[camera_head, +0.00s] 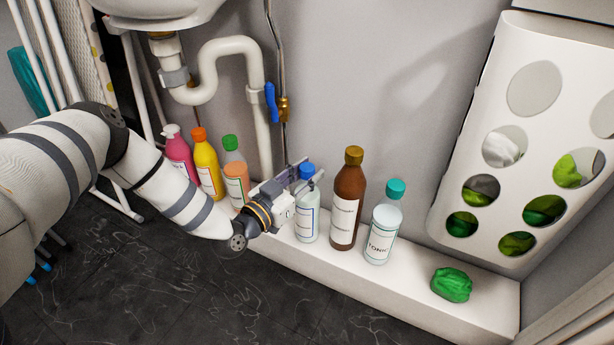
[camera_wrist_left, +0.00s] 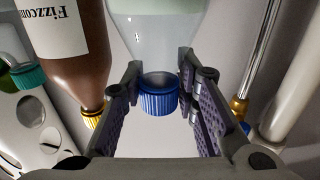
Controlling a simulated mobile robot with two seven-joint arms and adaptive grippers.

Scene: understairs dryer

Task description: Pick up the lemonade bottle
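A clear bottle with a blue cap (camera_head: 307,216) stands upright on the white ledge; its label is too small to read, and I take it for the lemonade bottle. My left gripper (camera_head: 301,181) reaches it from the left at cap height. In the left wrist view the picture is upside down, and the blue cap (camera_wrist_left: 158,98) lies between the two fingers (camera_wrist_left: 160,75). The fingers are apart, one on each side of the neck, with no clear squeeze visible. The bottle's base rests on the ledge. My right gripper is not in view.
A brown bottle (camera_head: 347,205) stands close on the right, then a tonic bottle (camera_head: 382,225) and a green crumpled item (camera_head: 452,285). Orange (camera_head: 235,180), yellow (camera_head: 207,170) and pink (camera_head: 179,152) bottles stand left. Pipes and a sink (camera_head: 165,12) are above; a holed white holder (camera_head: 515,130) is right.

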